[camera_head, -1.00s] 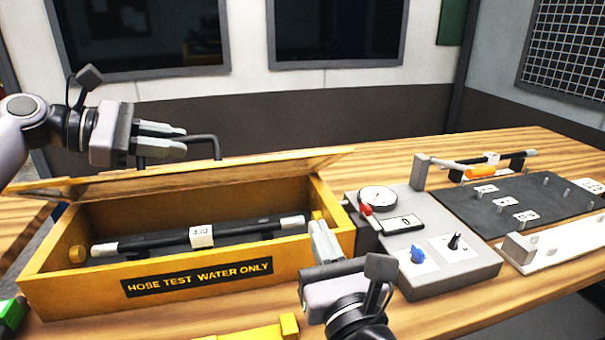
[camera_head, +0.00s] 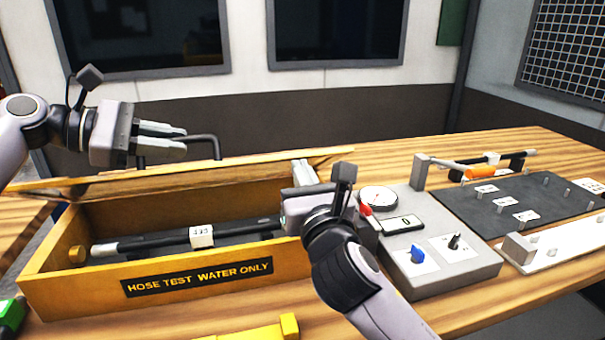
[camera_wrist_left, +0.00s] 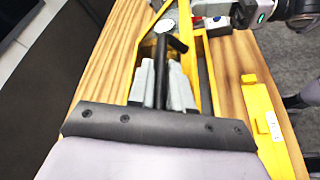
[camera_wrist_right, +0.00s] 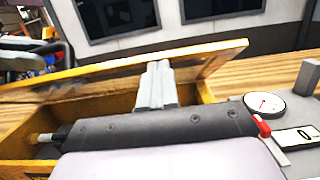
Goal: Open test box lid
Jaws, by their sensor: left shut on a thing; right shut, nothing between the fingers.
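The yellow test box (camera_head: 65,295) stands on the table with its lid (camera_head: 130,182) raised and tilted back toward the far side. A hose with a white tag (camera_head: 201,236) lies inside; its right end is hidden by my right arm. My left gripper (camera_head: 172,145) is shut on the black lid handle (camera_head: 205,140), a bent bar above the lid; the handle also shows between the fingers in the left wrist view (camera_wrist_left: 162,70). My right gripper (camera_head: 304,172) is shut and empty at the box's right end, close to the lid's underside; in the right wrist view its fingers (camera_wrist_right: 157,80) point toward the lid.
A grey test unit (camera_head: 450,265) with a gauge (camera_head: 379,199) and knobs stands just right of the box. Beyond it is a dark mat (camera_head: 500,200) with pegs and tags. A yellow part (camera_head: 255,333) lies in front of the box.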

